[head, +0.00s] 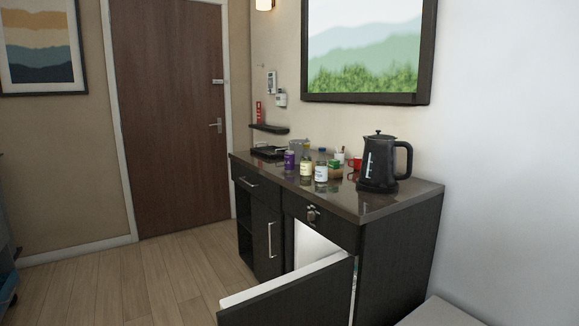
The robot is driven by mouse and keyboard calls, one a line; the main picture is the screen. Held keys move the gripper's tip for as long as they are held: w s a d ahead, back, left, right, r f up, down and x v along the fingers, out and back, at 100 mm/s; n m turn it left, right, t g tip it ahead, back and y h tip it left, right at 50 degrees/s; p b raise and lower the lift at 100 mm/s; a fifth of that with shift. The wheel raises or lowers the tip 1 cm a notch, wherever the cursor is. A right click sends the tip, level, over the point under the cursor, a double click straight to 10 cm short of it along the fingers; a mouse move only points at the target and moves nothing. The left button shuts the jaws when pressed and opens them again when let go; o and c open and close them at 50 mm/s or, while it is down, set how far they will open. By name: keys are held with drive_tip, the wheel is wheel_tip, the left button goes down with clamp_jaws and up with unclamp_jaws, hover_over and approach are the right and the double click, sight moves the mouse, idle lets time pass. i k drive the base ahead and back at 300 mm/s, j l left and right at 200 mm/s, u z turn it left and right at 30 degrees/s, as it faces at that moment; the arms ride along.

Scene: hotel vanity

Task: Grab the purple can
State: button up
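The purple can (290,161) stands upright on the dark vanity counter (385,203), near its front edge and left of the bottles. A bottle with a pale label (306,164) stands close to its right. My gripper is not in view, so I cannot see whether it is open or shut.
Another bottle (321,168), a green-and-brown container (335,169) and a black kettle (384,162) stand further right. A dark tray (267,151) lies at the left end. A lower cabinet door (290,297) hangs open into the floor space; wooden floor (175,285) is clear on the left.

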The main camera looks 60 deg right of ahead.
sight(288, 154)
drive_tip(key=i+l+z, duration=0.25)
drive_tip(key=i+z, duration=0.2)
drive_tip(key=i, duration=0.6)
drive_tip(key=i+j+z, duration=0.1)
drive_tip(key=i+z, duration=0.3)
drive_tip(key=i, duration=0.65)
drive_tip(key=i+z, duration=0.5)
drive_tip(key=i+j+z, duration=0.1)
drive_tip(key=i+z, duration=0.35)
drive_tip(key=i+j+z, duration=0.3)
drive_tip(key=z, duration=0.2)
drive_tip(key=i+j+z, duration=1.05)
drive_tip(key=i+j, duration=0.1)
drive_tip(key=i, duration=0.35)
